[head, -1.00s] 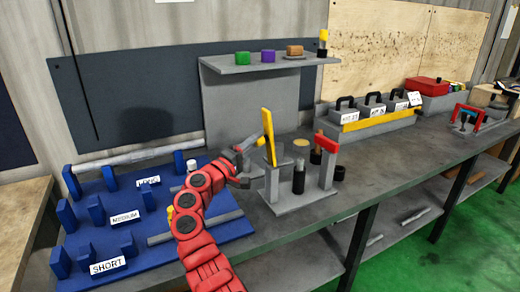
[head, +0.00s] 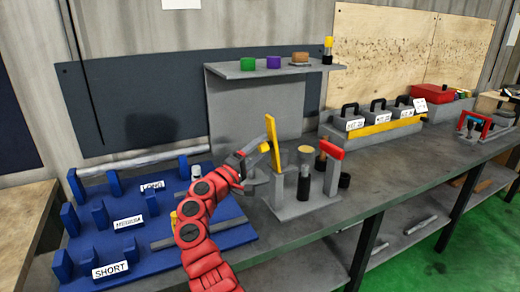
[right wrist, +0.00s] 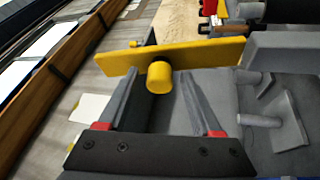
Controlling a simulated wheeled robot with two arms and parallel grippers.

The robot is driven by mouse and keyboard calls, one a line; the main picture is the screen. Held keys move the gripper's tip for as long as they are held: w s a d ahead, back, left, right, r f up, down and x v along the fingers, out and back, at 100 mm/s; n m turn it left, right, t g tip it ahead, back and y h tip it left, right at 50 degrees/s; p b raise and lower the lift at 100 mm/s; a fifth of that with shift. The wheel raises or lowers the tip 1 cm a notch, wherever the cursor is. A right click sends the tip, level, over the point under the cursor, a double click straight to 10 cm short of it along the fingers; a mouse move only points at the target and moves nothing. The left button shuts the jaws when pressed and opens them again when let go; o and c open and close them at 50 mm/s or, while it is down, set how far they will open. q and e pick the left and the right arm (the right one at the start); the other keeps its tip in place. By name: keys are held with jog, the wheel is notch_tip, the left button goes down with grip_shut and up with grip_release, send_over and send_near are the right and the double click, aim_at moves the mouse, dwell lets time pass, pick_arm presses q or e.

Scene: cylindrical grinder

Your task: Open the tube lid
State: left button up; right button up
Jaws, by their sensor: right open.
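A yellow plate (head: 273,142) stands nearly upright on a grey fixture (head: 297,208) on the bench; it looks like the lid. In the right wrist view the yellow plate (right wrist: 205,52) crosses the picture, with a round yellow knob (right wrist: 159,77) facing me. My right gripper (head: 257,163) is just left of the plate. In the right wrist view my right gripper (right wrist: 159,78) is open, with the knob between its fingertips and visible gaps on both sides. My left gripper is not in view.
The fixture also carries a red-topped bracket (head: 330,148) and dark cylinders (head: 304,184). A blue rack (head: 130,250) with labelled slots lies to the left. A shelf (head: 240,72) with small coloured pieces is behind.

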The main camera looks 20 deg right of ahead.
jog(key=shift+a, duration=0.1)
jog(key=b+v, duration=0.1)
jog(key=v, duration=1.6)
jog(key=shift+s+a, duration=0.1)
jog(key=shift+s, duration=0.05)
